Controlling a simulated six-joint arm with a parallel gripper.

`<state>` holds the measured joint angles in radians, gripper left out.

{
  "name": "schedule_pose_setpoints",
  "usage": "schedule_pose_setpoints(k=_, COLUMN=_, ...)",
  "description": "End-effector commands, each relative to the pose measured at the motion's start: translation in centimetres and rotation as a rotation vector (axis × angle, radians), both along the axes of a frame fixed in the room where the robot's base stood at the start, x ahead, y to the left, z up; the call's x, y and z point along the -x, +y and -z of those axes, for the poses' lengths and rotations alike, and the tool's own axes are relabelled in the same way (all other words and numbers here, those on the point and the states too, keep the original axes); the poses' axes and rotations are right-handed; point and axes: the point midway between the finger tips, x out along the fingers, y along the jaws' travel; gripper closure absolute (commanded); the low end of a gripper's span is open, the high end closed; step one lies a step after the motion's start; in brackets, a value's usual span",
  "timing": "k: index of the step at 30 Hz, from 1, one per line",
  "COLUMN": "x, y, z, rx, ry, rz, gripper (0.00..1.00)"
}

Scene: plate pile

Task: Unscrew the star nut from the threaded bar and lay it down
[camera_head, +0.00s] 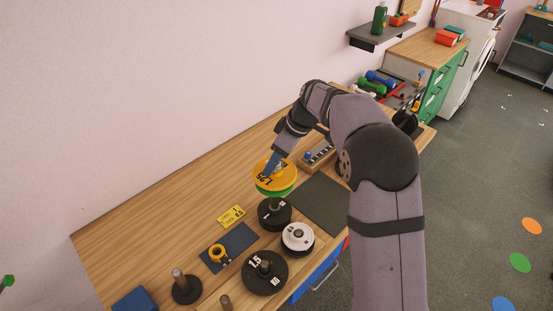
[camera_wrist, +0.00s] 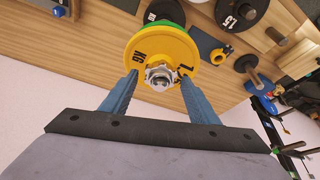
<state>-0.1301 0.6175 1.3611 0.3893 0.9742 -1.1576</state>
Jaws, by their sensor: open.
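The star nut (camera_wrist: 160,75) is a silver lobed piece at the middle of a yellow weight plate (camera_wrist: 182,48), seen end-on in the wrist view. In the head view the yellow plate (camera_head: 264,179) lies over a green plate (camera_head: 272,192), raised above a black plate (camera_head: 268,217) with a short dark bar (camera_head: 275,201) between. My gripper (camera_wrist: 158,74) is open, with one blue finger on each side of the star nut and a gap visible around it. In the head view my gripper hides the nut.
A white plate (camera_head: 298,234) and a large black plate (camera_head: 264,281) stand nearby. A dark mat (camera_head: 318,204) lies clear to the right. The wooden table (camera_head: 165,220) is bare at back left.

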Motion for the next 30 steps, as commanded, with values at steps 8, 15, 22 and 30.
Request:
schedule_pose_setpoints(k=8, x=0.00, y=0.13, z=-0.05, rx=0.001, ry=-0.003, rz=0.045, gripper=0.45)
schedule_pose_setpoints(k=15, x=0.01, y=0.22, z=-0.24, rx=0.000, ry=-0.005, rz=0.266, gripper=0.45)
schedule_pose_setpoints(k=22, x=-0.01, y=0.24, z=-0.40, rx=0.000, ry=-0.007, rz=0.475, gripper=0.45)
schedule_pose_setpoints(k=30, x=-0.03, y=0.21, z=-0.41, rx=0.001, ry=-0.006, rz=0.689, gripper=0.45)
